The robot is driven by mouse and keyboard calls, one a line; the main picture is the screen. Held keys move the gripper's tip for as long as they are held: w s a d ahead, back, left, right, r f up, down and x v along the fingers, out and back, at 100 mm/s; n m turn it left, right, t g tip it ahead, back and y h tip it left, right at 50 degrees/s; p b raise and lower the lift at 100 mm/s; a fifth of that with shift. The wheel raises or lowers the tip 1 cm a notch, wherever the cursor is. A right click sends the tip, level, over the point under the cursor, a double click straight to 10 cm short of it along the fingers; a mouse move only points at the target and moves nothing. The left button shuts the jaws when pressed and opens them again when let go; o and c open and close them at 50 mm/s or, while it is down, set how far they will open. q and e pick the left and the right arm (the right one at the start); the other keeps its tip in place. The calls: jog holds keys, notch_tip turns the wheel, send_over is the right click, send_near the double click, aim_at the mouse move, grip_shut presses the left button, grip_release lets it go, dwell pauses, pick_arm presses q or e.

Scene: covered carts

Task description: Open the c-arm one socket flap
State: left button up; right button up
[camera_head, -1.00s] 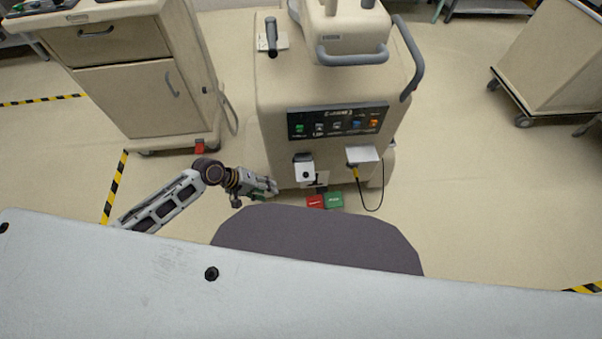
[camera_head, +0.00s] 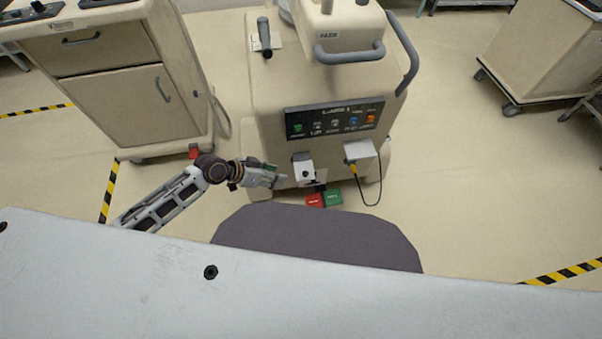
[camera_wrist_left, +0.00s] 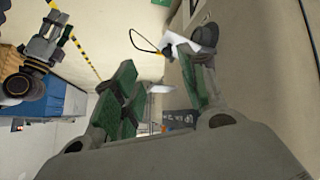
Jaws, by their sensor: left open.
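The c-arm cart (camera_head: 265,110) is the beige unit in the middle of the head view, with a dark labelled button panel (camera_head: 334,118). Low on its front is a small white flap-like piece (camera_head: 303,171) with a dark spot; I cannot tell how far it is raised. To its right is a white cover (camera_head: 359,150) with a yellow plug and black cable below. My left gripper (camera_head: 280,180) is just left of the small white piece; contact is unclear. In the left wrist view its green-padded fingers (camera_wrist_left: 162,88) are spread. An arm end, probably my right gripper (camera_wrist_left: 58,38), shows there at upper left.
Red (camera_head: 315,200) and green (camera_head: 333,197) pedals lie on the floor below the flap piece. A beige cabinet (camera_head: 125,105) stands at left, another cart (camera_head: 545,60) at right. A pale surface (camera_head: 300,290) fills the foreground. Floor right of the c-arm cart is clear.

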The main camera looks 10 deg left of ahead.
pick_arm(q)
jog(key=shift+w+r+m+t, duration=0.1)
jog(key=shift+w+m, duration=0.1)
jog(key=shift+m, duration=1.15)
jog(key=shift+w+r+m+t, duration=0.1)
jog(key=shift+w+r+m, duration=0.05)
jog(key=shift+m, duration=1.25)
jog(key=shift+w+r+m+t, duration=0.1)
jog(key=shift+w+m, duration=0.1)
jog(key=shift+m, duration=1.15)
pick_arm(e)
jog(key=shift+s+d+f+g, duration=0.1)
jog(key=shift+s+g, duration=0.2)
jog(key=shift+s, duration=0.1)
pick_arm(q)
jog(key=shift+w+d+f, duration=0.1)
jog(key=shift+d, duration=0.05)
